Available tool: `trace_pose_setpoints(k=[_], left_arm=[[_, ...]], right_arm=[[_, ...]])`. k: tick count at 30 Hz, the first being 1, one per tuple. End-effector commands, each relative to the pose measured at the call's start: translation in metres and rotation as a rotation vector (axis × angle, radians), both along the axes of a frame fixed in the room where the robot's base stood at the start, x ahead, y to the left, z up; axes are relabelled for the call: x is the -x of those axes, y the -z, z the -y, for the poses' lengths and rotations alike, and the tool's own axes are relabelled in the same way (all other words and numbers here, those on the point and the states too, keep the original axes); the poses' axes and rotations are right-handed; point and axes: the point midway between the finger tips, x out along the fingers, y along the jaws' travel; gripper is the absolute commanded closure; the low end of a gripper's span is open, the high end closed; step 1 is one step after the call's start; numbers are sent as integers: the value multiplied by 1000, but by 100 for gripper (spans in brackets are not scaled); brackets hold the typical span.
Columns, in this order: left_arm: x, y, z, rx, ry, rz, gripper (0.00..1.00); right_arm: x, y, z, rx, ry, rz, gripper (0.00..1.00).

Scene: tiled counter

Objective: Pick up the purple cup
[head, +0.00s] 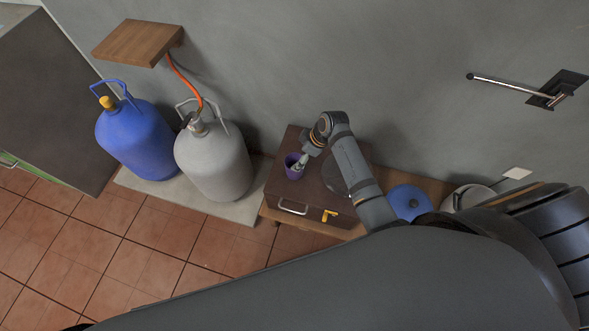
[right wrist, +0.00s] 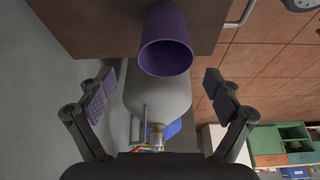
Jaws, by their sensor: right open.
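The purple cup (head: 292,172) stands on top of a dark brown box in the head view. In the right wrist view the cup (right wrist: 166,42) shows ahead of my right gripper, centred between the lines of its fingers. My right gripper (head: 302,161) is just beside and above the cup in the head view and covers part of it. Its fingers (right wrist: 160,82) are spread wide with nothing between them, and the cup sits beyond their tips. My left gripper does not show.
The brown box (head: 277,189) has a metal handle and a yellow latch and rests on a wooden bench (head: 419,184). A grey gas bottle (head: 214,163) and a blue one (head: 137,140) stand to its left. A blue lid (head: 409,202) lies to the right. The wall is close behind.

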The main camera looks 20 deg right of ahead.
Motion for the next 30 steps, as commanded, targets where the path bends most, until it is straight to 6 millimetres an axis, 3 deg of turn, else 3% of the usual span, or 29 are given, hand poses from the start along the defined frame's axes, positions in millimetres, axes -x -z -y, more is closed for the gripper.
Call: trace_pose_setpoints(k=[6, 15, 23, 30], left_arm=[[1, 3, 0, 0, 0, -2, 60], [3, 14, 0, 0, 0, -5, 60], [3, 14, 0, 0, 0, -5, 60], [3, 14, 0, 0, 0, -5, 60]], right_arm=[[-1, 9, -4, -1, 0, 1, 9], [-6, 52, -20, 1, 1, 0, 9], [-7, 53, -21, 2, 1, 1, 9], [-6, 53, -21, 2, 1, 1, 42]])
